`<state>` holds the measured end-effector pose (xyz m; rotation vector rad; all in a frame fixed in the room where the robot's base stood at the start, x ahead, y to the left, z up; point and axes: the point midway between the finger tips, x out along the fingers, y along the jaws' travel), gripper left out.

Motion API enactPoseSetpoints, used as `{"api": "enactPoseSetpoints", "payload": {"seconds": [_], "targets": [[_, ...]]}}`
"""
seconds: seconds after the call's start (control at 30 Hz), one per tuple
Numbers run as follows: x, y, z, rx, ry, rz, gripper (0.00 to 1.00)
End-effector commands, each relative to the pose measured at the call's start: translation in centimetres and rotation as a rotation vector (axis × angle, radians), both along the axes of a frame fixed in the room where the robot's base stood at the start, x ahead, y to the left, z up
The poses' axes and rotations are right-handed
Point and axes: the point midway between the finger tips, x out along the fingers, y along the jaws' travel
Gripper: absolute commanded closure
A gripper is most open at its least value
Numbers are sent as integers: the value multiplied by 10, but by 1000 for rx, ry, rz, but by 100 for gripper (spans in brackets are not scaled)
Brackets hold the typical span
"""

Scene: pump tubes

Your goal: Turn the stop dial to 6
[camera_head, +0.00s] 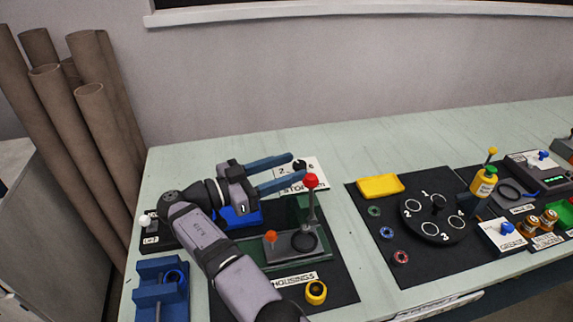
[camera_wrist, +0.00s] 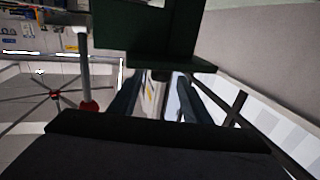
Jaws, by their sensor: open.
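The stop dial is a white plate (camera_head: 315,175) with a small black knob (camera_head: 299,165), behind the green press in the head view. The numbers 2 and 6 show on the plate, and the "STOP" label is partly covered by a finger. My gripper (camera_head: 297,166) is open, with its two long blue fingers pointing right across the plate. The knob shows near the fingertips; I cannot tell whether either finger touches it. I cannot read the dial's setting. In the wrist view, the open fingers (camera_wrist: 160,90) are dark and the knob is not clearly made out.
The green press (camera_head: 300,215) with a red-balled lever (camera_head: 311,181) stands just in front of the dial. A blue rack (camera_head: 161,290), a yellow ring (camera_head: 316,292) and a black numbered turntable (camera_head: 434,218) are also on the bench. Bare bench lies behind the dial.

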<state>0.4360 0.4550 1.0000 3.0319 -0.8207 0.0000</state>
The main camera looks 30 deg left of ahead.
Motion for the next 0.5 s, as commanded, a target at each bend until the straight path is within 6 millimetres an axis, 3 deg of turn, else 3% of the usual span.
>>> {"api": "enactPoseSetpoints", "payload": {"seconds": [0.33, 0.5], "targets": [[-2, 2, 3, 0, 0, 5, 56], [-11, 6, 45, 58, -15, 23, 56]]}}
